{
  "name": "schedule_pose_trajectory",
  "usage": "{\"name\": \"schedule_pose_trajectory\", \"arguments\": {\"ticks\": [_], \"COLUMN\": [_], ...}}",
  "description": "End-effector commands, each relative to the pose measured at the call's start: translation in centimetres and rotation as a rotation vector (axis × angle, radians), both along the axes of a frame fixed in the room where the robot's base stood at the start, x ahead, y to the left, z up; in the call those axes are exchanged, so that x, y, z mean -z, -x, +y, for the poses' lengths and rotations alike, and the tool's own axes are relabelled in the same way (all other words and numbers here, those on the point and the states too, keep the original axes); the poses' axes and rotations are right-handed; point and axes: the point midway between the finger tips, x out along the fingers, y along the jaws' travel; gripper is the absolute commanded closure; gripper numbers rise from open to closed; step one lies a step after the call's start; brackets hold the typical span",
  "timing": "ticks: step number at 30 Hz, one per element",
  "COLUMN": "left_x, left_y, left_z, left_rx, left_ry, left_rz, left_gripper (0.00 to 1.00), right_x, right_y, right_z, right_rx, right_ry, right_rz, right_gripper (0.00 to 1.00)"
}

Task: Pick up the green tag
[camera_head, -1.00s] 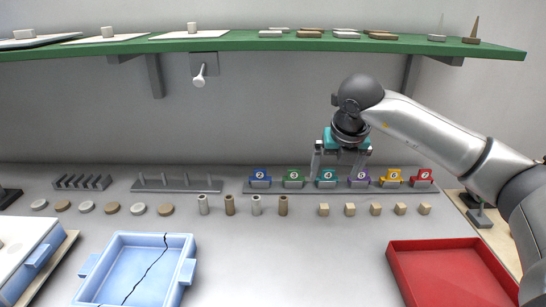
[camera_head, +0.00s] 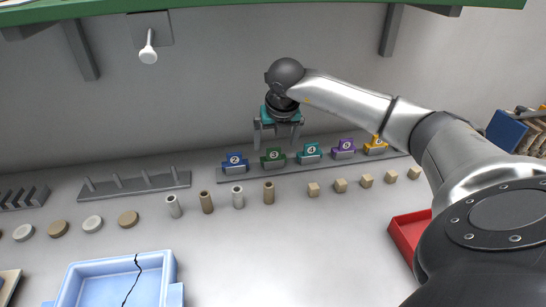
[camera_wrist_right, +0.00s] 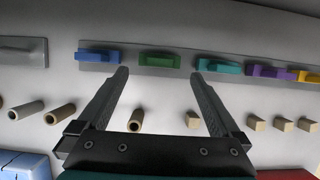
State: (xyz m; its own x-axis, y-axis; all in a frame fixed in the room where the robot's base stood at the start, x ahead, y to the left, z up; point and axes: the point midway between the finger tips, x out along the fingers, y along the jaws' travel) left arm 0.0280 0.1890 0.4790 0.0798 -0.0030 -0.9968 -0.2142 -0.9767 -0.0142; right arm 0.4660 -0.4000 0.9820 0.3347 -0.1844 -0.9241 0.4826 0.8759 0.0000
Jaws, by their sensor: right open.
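The green tag (camera_head: 273,157), marked 3, stands on a grey rail between a blue tag (camera_head: 235,162) on its left and a teal tag (camera_head: 310,152) on its right. In the right wrist view the green tag (camera_wrist_right: 160,60) sits beyond the fingertips, between their lines. My right gripper (camera_head: 277,147) is open and empty, above and around the green tag's line in the head view, and apart from it in the wrist view (camera_wrist_right: 158,72). My left gripper is not in view.
Purple (camera_head: 344,146) and yellow (camera_head: 376,145) tags stand further right on the rail. Several cylinders (camera_head: 238,197) and small wooden blocks (camera_head: 340,185) stand in front. A cracked blue tray (camera_head: 75,285) is front left, a red tray (camera_head: 404,240) front right. A green shelf (camera_head: 250,6) hangs above.

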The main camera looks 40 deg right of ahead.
Motion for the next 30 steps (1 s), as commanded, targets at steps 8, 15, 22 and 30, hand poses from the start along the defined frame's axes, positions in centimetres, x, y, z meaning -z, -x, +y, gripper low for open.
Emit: {"name": "schedule_pose_trajectory", "arguments": {"ticks": [8,15,22,30], "left_x": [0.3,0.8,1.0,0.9], "left_y": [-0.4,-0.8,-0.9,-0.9], "left_z": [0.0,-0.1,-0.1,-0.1], "left_rx": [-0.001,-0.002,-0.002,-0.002], "left_ry": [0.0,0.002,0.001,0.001], "left_rz": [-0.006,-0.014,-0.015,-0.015], "left_gripper": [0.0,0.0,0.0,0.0], "right_x": [1.9,4.9,5.9,5.9], "right_y": [-0.7,-2.0,-2.4,-2.4], "right_z": [-0.4,-1.0,-1.3,-1.3], "right_rx": [0.0,0.001,-0.001,-0.001], "right_ry": [-0.001,-0.001,0.001,0.001], "right_rz": [0.002,0.002,0.001,0.001], "right_gripper": [0.0,0.0,0.0,0.12]}}
